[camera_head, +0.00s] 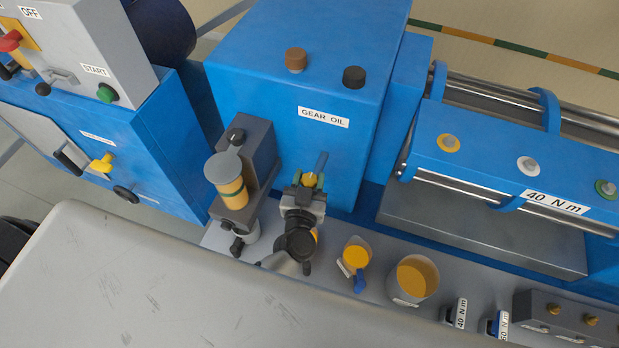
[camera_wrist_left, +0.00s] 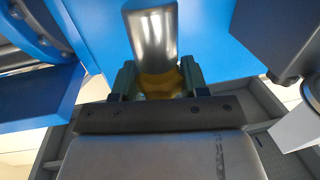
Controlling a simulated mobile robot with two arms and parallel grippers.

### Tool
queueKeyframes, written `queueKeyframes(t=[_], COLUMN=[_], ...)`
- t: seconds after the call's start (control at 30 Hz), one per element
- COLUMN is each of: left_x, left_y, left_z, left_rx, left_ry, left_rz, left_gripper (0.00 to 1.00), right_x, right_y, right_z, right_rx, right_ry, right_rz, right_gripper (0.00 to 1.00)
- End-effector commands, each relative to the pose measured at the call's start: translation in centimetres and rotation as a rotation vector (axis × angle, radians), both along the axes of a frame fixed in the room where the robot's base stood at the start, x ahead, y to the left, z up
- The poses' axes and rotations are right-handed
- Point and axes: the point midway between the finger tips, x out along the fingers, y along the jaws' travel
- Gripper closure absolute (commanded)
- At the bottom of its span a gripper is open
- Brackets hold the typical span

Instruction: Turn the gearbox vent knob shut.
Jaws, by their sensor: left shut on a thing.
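The blue gearbox (camera_head: 300,55) carries the label GEAR OIL. A brown cap (camera_head: 296,60) and a black cap (camera_head: 354,77) stand on its top. My left gripper (camera_head: 309,181) is at the lower front of the gearbox. It is shut on a yellow knob-like part (camera_head: 311,180), beside a short shiny metal cylinder (camera_head: 321,162). In the left wrist view my left gripper (camera_wrist_left: 158,84) has its fingers on both sides of the yellow part (camera_wrist_left: 160,83), with the metal cylinder (camera_wrist_left: 150,35) beyond. The fingers hide much of the yellow part. My right gripper is not seen.
A dark stand with a yellow-filled cup (camera_head: 232,182) is close on the left. A blue control cabinet (camera_head: 100,150) is at left, a railed blue unit (camera_head: 500,160) at right.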

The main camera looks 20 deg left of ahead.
Motion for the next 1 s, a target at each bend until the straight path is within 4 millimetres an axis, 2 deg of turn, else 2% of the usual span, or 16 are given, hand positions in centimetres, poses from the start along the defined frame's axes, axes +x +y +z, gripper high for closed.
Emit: queueKeyframes(t=[0.27, 0.57, 0.77, 1.0], left_x=[0.0, 0.0, 0.0, 0.0], left_y=[0.1, 0.1, 0.1, 0.1], left_z=[0.0, -0.3, -0.7, -0.9], left_rx=[0.004, 0.009, 0.013, 0.013], left_ry=[-0.001, -0.002, -0.002, -0.003], left_rz=[-0.086, -0.329, -0.521, -0.727], left_gripper=[0.8, 0.8, 0.8, 0.8], right_x=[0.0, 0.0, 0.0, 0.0], right_y=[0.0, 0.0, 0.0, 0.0], right_z=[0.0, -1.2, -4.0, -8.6], right_rx=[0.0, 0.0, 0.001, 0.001], right_ry=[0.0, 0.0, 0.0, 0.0], right_rz=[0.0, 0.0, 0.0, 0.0], right_gripper=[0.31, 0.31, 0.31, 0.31])
